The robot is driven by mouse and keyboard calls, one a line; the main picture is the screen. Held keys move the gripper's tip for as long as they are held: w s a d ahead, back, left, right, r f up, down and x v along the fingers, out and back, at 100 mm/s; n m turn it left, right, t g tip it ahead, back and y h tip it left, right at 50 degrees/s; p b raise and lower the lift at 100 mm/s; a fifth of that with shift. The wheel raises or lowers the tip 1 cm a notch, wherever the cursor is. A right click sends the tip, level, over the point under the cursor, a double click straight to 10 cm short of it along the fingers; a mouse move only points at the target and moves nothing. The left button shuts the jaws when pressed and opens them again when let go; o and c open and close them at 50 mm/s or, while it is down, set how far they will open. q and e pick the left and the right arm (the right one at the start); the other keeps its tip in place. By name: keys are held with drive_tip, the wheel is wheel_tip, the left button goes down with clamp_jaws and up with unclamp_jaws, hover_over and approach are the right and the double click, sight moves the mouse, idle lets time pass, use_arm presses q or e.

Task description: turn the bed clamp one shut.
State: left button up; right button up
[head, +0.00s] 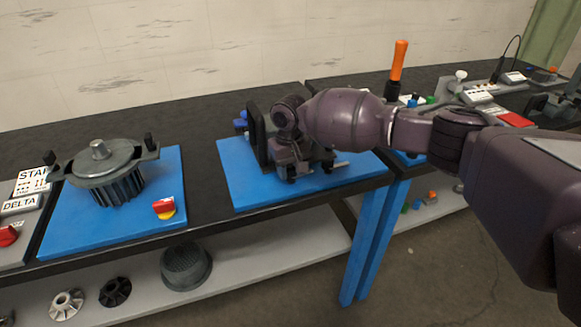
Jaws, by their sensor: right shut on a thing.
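A dark fixture (257,136) stands upright on the middle blue board (237,190). My right arm comes in from the right, and its hand covers most of the fixture. My right gripper (293,174) is low at the fixture's front side, shut on a part there. The hand hides the held part, and I cannot make out bed clamp one or how far it is turned. Small blue parts (240,122) show behind the fixture on the left. My left gripper is not in view.
A grey finned motor (118,178) and a red-yellow switch (164,208) are on the left blue board (75,235). An orange-handled tool (398,62) stands behind my right arm. A shelf below holds a dark basket (186,268). The dark bench between the boards is clear.

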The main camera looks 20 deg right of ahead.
drive_tip(key=shift+r+n+p, duration=0.25)
drive_tip(key=shift+n+p, duration=0.1)
drive_tip(key=shift+n, duration=0.05)
drive_tip(key=shift+s+n, duration=0.1)
drive_tip(key=shift+n, duration=0.2)
drive_tip(key=n, duration=0.1)
drive_tip(key=n+p, duration=0.1)
drive_tip(key=n, duration=0.1)
drive_tip(key=shift+f+n+p, duration=0.25)
drive_tip(key=shift+n+p, duration=0.1)
drive_tip(key=shift+n, duration=0.45)
drive_tip(key=n, duration=0.3)
drive_tip(key=shift+s+d+n+p, duration=0.1)
drive_tip(key=shift+n+p, duration=0.2)
drive_tip(key=shift+p, duration=0.1)
drive_tip(key=n, duration=0.2)
drive_tip(key=shift+n, duration=0.3)
drive_tip(key=n, duration=0.3)
drive_tip(key=shift+d+n, duration=0.1)
drive_tip(key=shift+n, duration=0.2)
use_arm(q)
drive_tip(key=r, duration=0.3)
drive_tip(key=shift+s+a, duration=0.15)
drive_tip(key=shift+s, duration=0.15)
use_arm(e)
drive_tip(key=shift+n, duration=0.4)
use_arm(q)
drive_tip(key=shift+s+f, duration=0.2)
